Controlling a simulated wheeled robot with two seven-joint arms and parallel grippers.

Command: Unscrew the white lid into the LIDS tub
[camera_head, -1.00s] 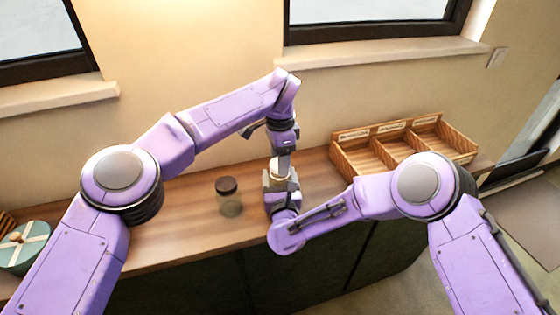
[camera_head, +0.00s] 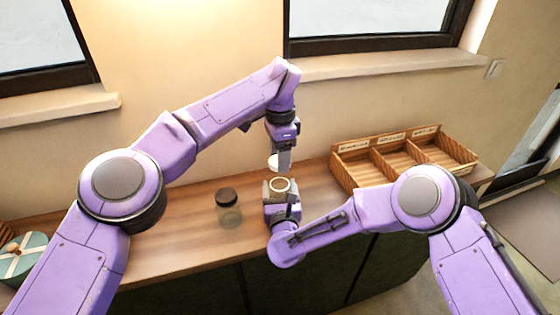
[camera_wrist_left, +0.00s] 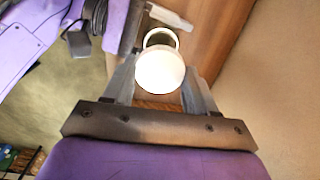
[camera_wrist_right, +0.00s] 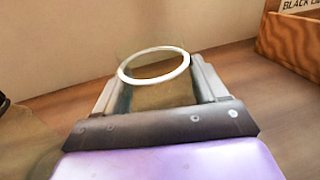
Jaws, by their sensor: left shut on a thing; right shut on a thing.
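My left gripper (camera_head: 281,163) is shut on the white lid (camera_head: 273,161) and holds it above an open glass jar (camera_head: 280,184). In the left wrist view the lid (camera_wrist_left: 160,71) sits between the fingers, with the open jar mouth (camera_wrist_left: 161,38) partly behind it. My right gripper (camera_head: 282,198) is shut on the jar, which looks upright. In the right wrist view the jar (camera_wrist_right: 155,94) has a pale rim and no lid. I cannot pick out a tub marked LIDS alone; a label reading "BLACK LI…" (camera_wrist_right: 300,6) is cut off.
A wooden box (camera_head: 352,181) with three labelled compartments stands right of the jar; its labels are too small to read in the head view. A second jar with a dark lid (camera_head: 228,205) stands to the left. A teal round container (camera_head: 22,262) is at far left.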

